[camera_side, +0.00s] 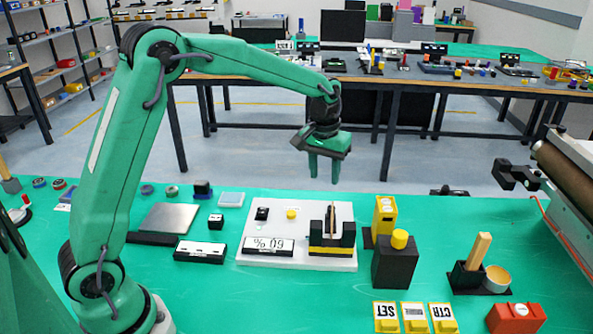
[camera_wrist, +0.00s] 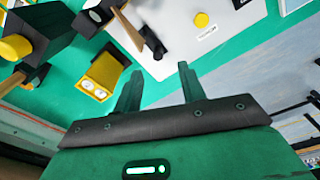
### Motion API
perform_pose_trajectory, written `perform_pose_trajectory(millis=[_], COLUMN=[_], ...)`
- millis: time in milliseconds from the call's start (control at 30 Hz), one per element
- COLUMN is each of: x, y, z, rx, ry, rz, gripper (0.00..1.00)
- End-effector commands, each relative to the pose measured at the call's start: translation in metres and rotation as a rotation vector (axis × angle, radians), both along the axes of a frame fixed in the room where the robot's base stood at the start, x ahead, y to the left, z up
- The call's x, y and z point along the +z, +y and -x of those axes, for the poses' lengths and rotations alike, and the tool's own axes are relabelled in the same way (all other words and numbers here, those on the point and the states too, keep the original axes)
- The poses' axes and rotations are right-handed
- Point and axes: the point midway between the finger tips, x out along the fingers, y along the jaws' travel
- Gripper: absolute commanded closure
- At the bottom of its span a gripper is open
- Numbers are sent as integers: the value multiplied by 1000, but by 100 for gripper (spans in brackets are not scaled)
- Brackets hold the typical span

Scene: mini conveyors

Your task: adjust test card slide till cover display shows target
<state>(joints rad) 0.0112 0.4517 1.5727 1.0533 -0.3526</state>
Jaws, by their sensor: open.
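A white board (camera_side: 340,212) on the green table carries a display (camera_side: 268,246), a yellow button (camera_side: 291,214) and a black slide unit (camera_side: 332,236). The display's characters appear upside down and look like "60 %". The slide unit has black uprights, a thin wooden-coloured piece between them and a yellow stripe at its base. In the wrist view the board (camera_wrist: 180,58) shows with the yellow button (camera_wrist: 201,20); the display is not seen there. My gripper (camera_side: 323,174) is open and empty, above and behind the board. Its fingers (camera_wrist: 160,75) are apart and touch nothing.
Right of the board stand a yellow block (camera_side: 385,212) and a black box with a yellow knob (camera_side: 396,262). Further right are a black holder with a wooden stick (camera_side: 474,262) and a roller machine (camera_side: 568,175).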

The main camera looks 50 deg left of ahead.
Motion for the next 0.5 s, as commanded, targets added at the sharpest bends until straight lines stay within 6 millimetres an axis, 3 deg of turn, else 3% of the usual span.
perform_pose_trajectory(millis=[200,500], x=[-36,-50], y=[-1,-1], z=[-24,-32], rx=[36,52], ry=[47,65], rz=[1,1], gripper=[60,60])
